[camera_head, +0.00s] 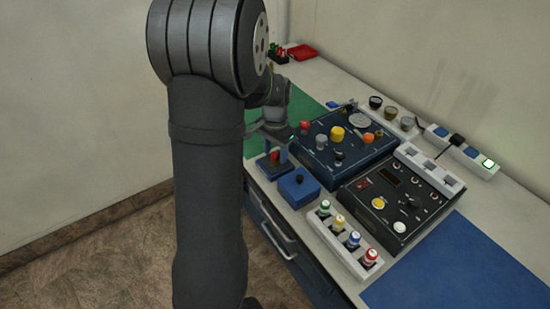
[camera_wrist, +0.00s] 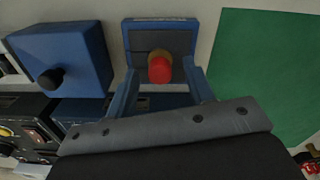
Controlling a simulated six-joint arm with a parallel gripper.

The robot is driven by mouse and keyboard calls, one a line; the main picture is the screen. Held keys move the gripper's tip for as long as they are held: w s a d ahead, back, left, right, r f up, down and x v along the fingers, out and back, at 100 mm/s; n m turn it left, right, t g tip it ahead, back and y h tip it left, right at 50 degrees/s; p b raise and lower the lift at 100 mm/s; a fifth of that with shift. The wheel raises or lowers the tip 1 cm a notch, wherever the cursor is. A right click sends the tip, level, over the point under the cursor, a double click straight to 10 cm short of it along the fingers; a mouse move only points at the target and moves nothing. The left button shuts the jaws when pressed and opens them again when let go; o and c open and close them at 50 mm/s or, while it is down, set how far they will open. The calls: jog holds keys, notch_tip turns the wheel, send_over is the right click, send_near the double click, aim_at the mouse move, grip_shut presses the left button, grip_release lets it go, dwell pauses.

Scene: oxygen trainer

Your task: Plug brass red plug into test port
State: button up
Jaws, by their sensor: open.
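The red plug with a brass-coloured collar (camera_wrist: 160,68) stands in a blue holder with a dark top (camera_wrist: 178,41) in the wrist view. The holder shows in the head view (camera_head: 266,169), with the red plug (camera_head: 282,157) on it. My gripper (camera_wrist: 160,88) is open, with one blue-grey finger on each side of the plug and visible space between. Whether the fingers are level with the plug or above it I cannot tell. In the head view my arm hides part of this area. I cannot tell which opening is the test port.
A blue box with a black knob (camera_head: 299,188) stands beside the holder. Panels with knobs, one dark blue (camera_head: 322,153) and one black (camera_head: 361,186), lie behind and right. A white rack of coloured plugs (camera_head: 318,223) is at the front. The blue mat (camera_head: 450,270) is clear.

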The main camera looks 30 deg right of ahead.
jog(key=shift+f, duration=0.2)
grip_shut()
jog(key=shift+r, duration=0.15)
